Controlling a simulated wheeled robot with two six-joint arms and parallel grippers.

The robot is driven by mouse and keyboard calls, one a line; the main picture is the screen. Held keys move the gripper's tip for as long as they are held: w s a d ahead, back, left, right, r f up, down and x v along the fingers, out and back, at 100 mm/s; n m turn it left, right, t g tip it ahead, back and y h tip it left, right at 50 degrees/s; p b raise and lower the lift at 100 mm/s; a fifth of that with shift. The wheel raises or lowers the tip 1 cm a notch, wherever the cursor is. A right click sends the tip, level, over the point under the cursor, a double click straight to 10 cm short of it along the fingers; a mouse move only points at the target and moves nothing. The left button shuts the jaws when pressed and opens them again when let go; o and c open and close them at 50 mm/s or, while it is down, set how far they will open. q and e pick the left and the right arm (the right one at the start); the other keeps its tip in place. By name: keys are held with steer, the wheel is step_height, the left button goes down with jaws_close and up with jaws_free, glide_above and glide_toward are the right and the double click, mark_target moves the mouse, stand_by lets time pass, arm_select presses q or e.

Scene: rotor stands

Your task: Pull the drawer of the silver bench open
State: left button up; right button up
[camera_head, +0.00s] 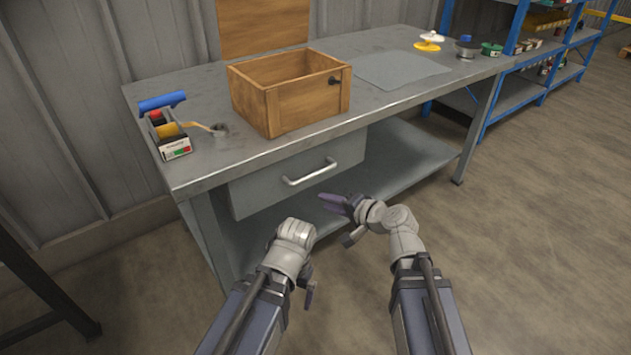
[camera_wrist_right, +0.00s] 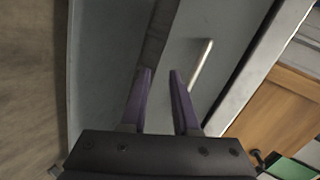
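The silver bench (camera_head: 215,165) is a grey metal workbench. Its drawer (camera_head: 262,192) sits under the top's front edge and looks shut. The drawer's silver bar handle (camera_head: 310,174) is bare, with no gripper on it. My right gripper (camera_head: 332,203) is in front of the drawer, a little below and right of the handle. In the right wrist view its two purple fingers (camera_wrist_right: 160,72) are apart with nothing between them, and the handle (camera_wrist_right: 203,62) lies just right of the fingers. My left gripper (camera_head: 309,292) hangs low at front; its fingers are mostly hidden behind its arm.
An open wooden box (camera_head: 310,106) stands on the bench top, with a grey mat (camera_head: 400,70) to its right. The bench has a lower shelf (camera_head: 405,160). Blue shelving (camera_head: 535,75) stands at right; the floor in front is clear.

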mark_target(317, 175)
step_height(317, 175, up, 4)
steer(key=w+m+t, duration=0.2)
steer(key=m+t, duration=0.1)
steer(key=shift+d+b+x, duration=0.15)
steer(key=shift+b+x, duration=0.25)
steer(key=shift+x, duration=1.5)
steer(key=shift+d+b+x, duration=0.1)
steer(key=shift+b+x, duration=0.3)
steer(key=shift+x, duration=1.5)
steer(key=shift+w, duration=0.15)
jaws_close()
